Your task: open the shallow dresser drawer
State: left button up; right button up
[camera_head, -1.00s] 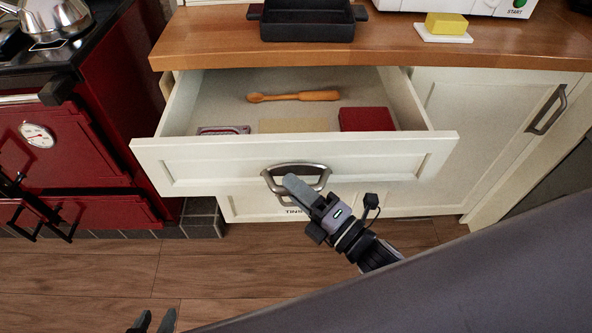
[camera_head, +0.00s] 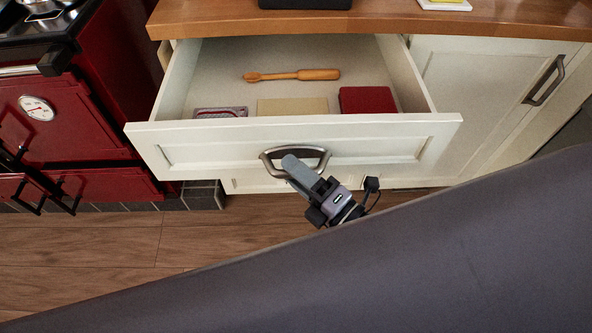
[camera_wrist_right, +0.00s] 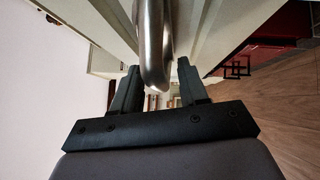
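The shallow drawer (camera_head: 205,150) is pulled well out from under the wooden counter. Its cream front carries a curved metal handle (camera_head: 324,158). Inside lie a wooden utensil (camera_head: 300,76), a dark red block (camera_head: 367,100), a beige flat item (camera_head: 292,106) and a grey-and-red item (camera_head: 220,112). My right gripper (camera_head: 288,162) is at the handle. In the right wrist view the handle (camera_wrist_right: 155,45) passes between its two fingers (camera_wrist_right: 157,78), which are close in on both sides. My left gripper is out of view.
The wooden counter (camera_head: 400,18) runs above the drawer. A red stove (camera_head: 75,110) stands at the left. A closed cabinet door with a handle (camera_head: 545,80) is at the right. Wooden floor (camera_head: 100,245) lies in front. My own grey body part covers the lower right.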

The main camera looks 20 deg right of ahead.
jog(key=v, duration=0.7)
jog(key=shift+b, duration=0.4)
jog(key=shift+s, duration=0.1)
jog(key=shift+s+d, duration=0.1)
